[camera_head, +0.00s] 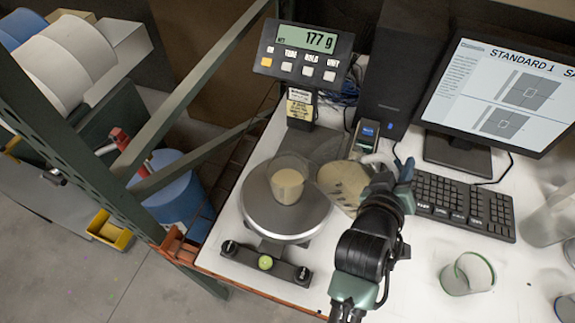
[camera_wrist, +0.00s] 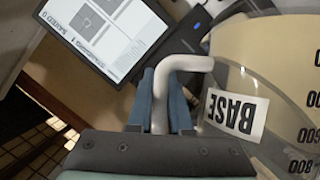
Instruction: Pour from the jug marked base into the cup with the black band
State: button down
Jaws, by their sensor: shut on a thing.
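The clear jug (camera_head: 342,183) holds cream liquid and is tipped to the left, its mouth beside the cup on the scale. In the wrist view its BASE label (camera_wrist: 237,113) and volume marks show. My gripper (camera_head: 386,174) is shut on the jug's white handle (camera_wrist: 187,63). A clear cup (camera_head: 287,184) with cream liquid in it stands on the round scale pan (camera_head: 312,212). I cannot make out a black band on this cup. The scale display (camera_head: 305,39) reads 177 g. I cannot make out a stream between jug and cup.
A clear cup with a green band (camera_head: 468,274) stands on the white table at right. More clear vessels (camera_head: 545,222) stand at the right edge. A keyboard (camera_head: 462,203), monitor (camera_head: 500,95) and black computer case (camera_head: 405,65) are behind. A green rack post (camera_head: 75,150) rises at left.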

jog(key=shift+w+a+r+n+h+p, duration=0.1)
jog(key=shift+a+r+n+h, duration=0.2)
jog(key=shift+r, duration=0.5)
jog(key=shift+w+a+r+n+h+p, duration=0.1)
jog(key=shift+a+r+n+h, duration=0.1)
jog(key=shift+r+n, duration=0.45)
jog(key=shift+w+a+r+n+h+p, duration=0.15)
jog(key=shift+a+r+h, duration=0.1)
jog(key=shift+r, duration=0.7)
dwell(2.8)
jog(key=s+d+f+m+y+b, duration=0.1)
jog(key=d+f+m+y+b, duration=0.25)
jog(key=f, duration=0.35)
jog(key=s+d+f+m+y+b, duration=0.1)
jog(key=d+f+m+y+b, duration=0.2)
jog(key=f, duration=0.4)
jog(key=shift+m+t+h, duration=0.3)
jog(key=shift+m+h, duration=0.25)
jog(key=shift+h, duration=0.15)
jog(key=shift+a+r+p, duration=0.2)
jog(key=shift+r+p, duration=2.35)
jog(key=shift+w, duration=0.1)
